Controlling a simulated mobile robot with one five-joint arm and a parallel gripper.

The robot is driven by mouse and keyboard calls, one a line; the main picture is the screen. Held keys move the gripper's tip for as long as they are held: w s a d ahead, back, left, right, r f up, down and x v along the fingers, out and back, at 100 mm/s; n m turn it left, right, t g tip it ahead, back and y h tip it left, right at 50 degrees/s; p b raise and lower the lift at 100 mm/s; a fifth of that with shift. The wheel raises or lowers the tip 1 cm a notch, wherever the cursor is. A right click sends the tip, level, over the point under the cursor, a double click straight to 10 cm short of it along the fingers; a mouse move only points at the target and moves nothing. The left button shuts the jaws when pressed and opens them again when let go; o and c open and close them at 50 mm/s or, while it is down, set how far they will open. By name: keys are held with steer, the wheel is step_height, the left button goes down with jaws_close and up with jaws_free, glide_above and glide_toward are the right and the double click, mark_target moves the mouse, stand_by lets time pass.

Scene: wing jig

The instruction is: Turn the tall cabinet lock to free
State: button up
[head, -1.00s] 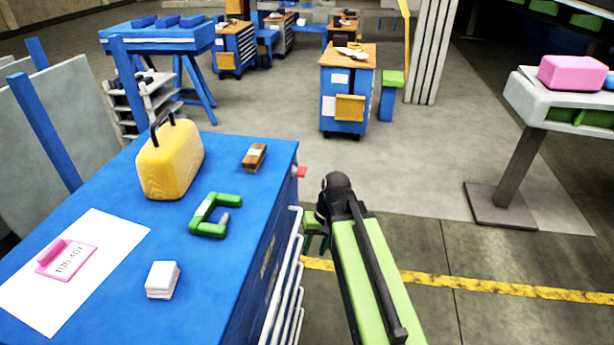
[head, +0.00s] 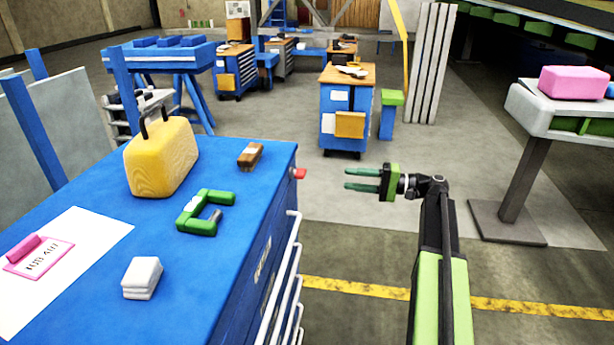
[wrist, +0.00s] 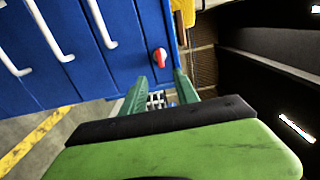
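The cabinet lock is a small red knob (head: 299,173) on the front face of the blue cabinet (head: 262,222), near its top far corner. In the wrist view the red knob (wrist: 160,57) shows against a small pale patch, just beyond the fingertips. I cannot tell which setting it is turned to. My gripper (head: 348,179) is to the right of the knob at about its height, with its two green fingers pointing left at the cabinet. The fingers are apart and empty, and a gap separates them from the knob. My gripper (wrist: 158,82) also shows open in the wrist view.
White drawer handles (head: 281,272) stick out from the cabinet front. On its top stand a yellow case (head: 162,160), a green clamp (head: 203,222), a brown block (head: 250,156) and white blocks (head: 142,278).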

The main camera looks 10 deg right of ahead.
mark_target(305, 174)
steer(key=x, duration=1.4)
steer(key=shift+w+a, duration=0.1)
steer(key=shift+a, duration=0.15)
steer(key=shift+c, duration=0.3)
jaws_close()
